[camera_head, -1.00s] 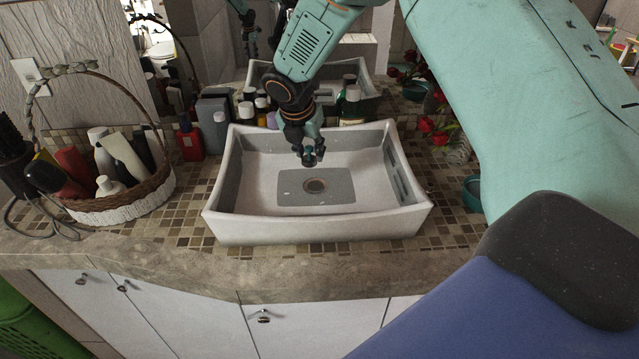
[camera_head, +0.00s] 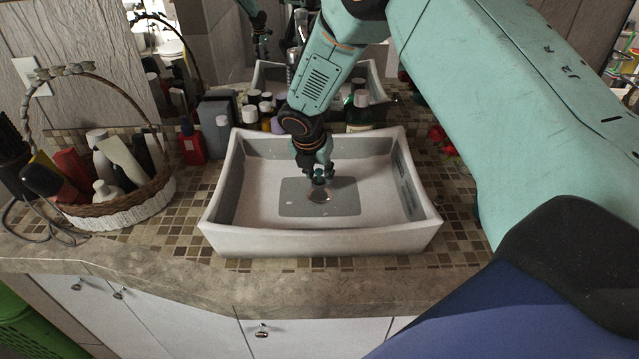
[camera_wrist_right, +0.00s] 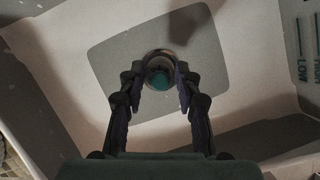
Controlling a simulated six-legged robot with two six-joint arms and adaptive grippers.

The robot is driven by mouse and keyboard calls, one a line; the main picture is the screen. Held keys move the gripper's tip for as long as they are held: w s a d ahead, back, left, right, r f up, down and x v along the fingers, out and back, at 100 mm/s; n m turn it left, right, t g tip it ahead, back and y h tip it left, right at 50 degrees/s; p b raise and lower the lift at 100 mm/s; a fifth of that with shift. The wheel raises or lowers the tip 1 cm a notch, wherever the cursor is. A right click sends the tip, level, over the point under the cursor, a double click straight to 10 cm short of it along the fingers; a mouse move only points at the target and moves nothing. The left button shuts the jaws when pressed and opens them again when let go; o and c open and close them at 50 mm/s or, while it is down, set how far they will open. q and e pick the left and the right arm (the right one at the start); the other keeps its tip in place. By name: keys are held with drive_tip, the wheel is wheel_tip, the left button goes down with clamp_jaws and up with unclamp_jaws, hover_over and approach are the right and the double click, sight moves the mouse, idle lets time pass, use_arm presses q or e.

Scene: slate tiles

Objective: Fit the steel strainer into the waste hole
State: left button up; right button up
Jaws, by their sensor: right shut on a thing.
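My right gripper (camera_head: 321,178) reaches down into the white basin (camera_head: 320,242), over the grey panel in its floor. In the right wrist view, its two fingers (camera_wrist_right: 158,82) are shut on a small round teal-topped piece, which I take to be the steel strainer (camera_wrist_right: 158,79); little of its steel shows. The waste hole (camera_head: 319,196) is a round opening in the grey panel, just below the fingertips. In the wrist view the strainer overlaps the hole (camera_wrist_right: 160,54), and I cannot tell whether they touch. My left gripper is not in view.
The basin walls rise around my right gripper. A wicker basket (camera_head: 128,205) of bottles stands at the left. Several bottles, including a red one (camera_head: 192,145), stand behind the basin by the mirror. Red flowers (camera_head: 441,140) are at the right.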

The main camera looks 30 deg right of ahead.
sight(318, 182)
wheel_tip(318, 182, down, 3)
drive_tip(key=shift+s+f, duration=0.1)
drive_tip(key=shift+s, duration=0.05)
drive_tip(key=shift+w+a+f, duration=0.1)
drive_tip(key=shift+w+f, duration=0.05)
drive_tip(key=shift+w, duration=0.05)
drive_tip(key=shift+f, duration=0.1)
drive_tip(key=shift+s+d+f, duration=0.1)
drive_tip(key=shift+d+f, duration=0.1)
drive_tip(key=shift+f, duration=0.1)
drive_tip(key=shift+a+b, duration=0.1)
drive_tip(key=shift+b, duration=0.2)
drive_tip(key=shift+f, duration=0.15)
drive_tip(key=o, duration=0.9)
